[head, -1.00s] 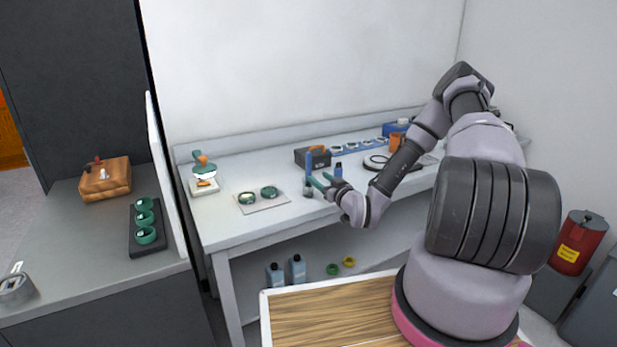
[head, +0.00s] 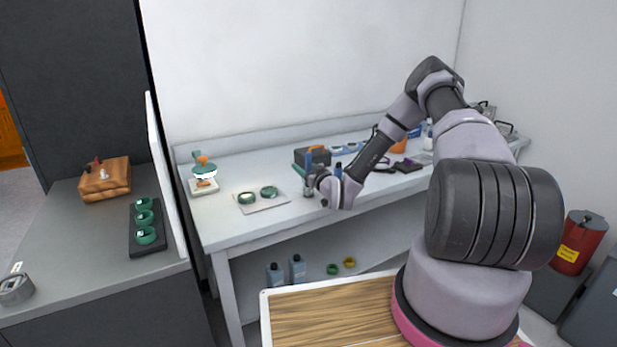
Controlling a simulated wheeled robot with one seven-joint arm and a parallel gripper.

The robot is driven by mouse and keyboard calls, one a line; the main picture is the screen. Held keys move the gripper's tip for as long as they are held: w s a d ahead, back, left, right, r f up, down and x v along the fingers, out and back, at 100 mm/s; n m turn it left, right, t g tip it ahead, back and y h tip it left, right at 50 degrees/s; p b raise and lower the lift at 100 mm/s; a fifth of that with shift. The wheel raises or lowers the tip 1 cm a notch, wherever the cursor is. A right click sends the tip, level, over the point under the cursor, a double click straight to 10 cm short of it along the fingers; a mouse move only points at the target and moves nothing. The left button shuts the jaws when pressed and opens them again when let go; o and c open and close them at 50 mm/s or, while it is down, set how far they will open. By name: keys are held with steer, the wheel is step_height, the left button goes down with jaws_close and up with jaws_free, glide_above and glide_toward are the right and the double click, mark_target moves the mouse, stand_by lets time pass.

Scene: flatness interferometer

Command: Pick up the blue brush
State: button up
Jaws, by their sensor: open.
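A second blue upright piece (head: 338,170) shows just behind my wrist; I cannot tell for certain which is the brush. My gripper (head: 313,178) is open, low over the bench, right beside the first blue item. Its fingers are small and partly hidden by the hand, so I cannot tell whether they are around the item or touching it.
A pale plate (head: 272,203) with two green rings lies to the left, and a teal-topped instrument (head: 204,170) farther left. Dark items (head: 408,165) lie to the right. The front left bench top is clear.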

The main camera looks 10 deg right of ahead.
jaws_close()
step_height(320, 180, up, 10)
stand_by(0.6)
